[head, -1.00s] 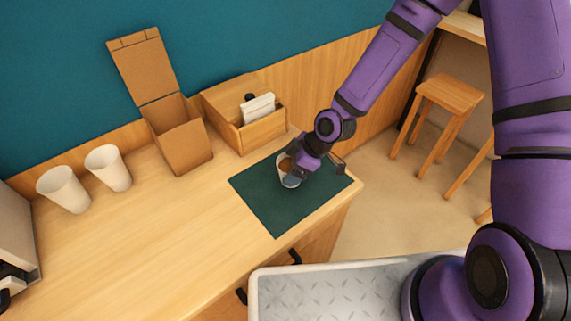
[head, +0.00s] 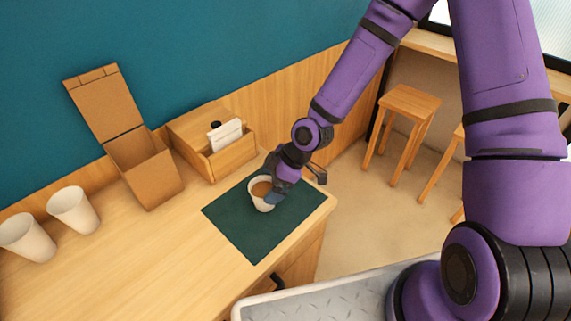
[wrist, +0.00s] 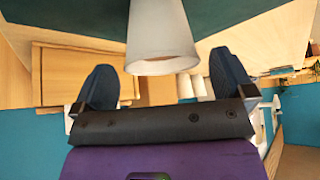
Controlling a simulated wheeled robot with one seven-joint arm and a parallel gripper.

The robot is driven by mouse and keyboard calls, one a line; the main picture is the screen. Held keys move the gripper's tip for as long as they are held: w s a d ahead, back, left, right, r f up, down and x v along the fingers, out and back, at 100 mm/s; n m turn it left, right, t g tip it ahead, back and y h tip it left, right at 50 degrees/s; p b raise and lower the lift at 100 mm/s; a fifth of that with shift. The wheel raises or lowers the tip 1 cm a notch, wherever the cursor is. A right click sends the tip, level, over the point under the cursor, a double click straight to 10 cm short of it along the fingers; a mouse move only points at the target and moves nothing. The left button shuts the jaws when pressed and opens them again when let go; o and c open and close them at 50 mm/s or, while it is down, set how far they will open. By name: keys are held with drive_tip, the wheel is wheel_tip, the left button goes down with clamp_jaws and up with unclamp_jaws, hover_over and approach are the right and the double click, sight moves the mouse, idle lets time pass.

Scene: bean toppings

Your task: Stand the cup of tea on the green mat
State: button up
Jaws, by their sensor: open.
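The white cup of tea (head: 260,201) stands upright on the dark green mat (head: 247,237), with brown tea visible inside. In the wrist view the cup (wrist: 162,40) is between my two dark fingers, with a gap on each side. The green mat (wrist: 70,22) is behind it there. My gripper (head: 274,194) is at the cup's right side in the head view and partly covers it. In the wrist view my gripper (wrist: 162,85) is open, and its fingers do not appear to touch the cup.
A wooden box (head: 232,158) with white cards and an open cardboard box (head: 147,172) stand behind the mat. Two white cups (head: 74,210) stand at the left. The counter's right edge is close to the mat.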

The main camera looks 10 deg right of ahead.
drive_tip(key=v, duration=0.8)
drive_tip(key=shift+d, duration=0.1)
drive_tip(key=s+d+r+m+t+h, duration=0.25)
drive_tip(key=d+r+m+h, duration=0.45)
drive_tip(key=d+r, duration=0.65)
drive_tip(key=s+d+r+m+t, duration=0.1)
drive_tip(key=s+r+m, duration=0.3)
drive_tip(key=s+r, duration=0.4)
drive_tip(key=s+d+r+m+t, duration=0.1)
drive_tip(key=s+d+r+m, duration=0.3)
drive_tip(key=s+r, duration=0.3)
wheel_tip(320, 180, up, 2)
drive_tip(key=shift+s+m, duration=0.4)
drive_tip(key=shift+m, duration=0.4)
drive_tip(key=shift+a, duration=0.15)
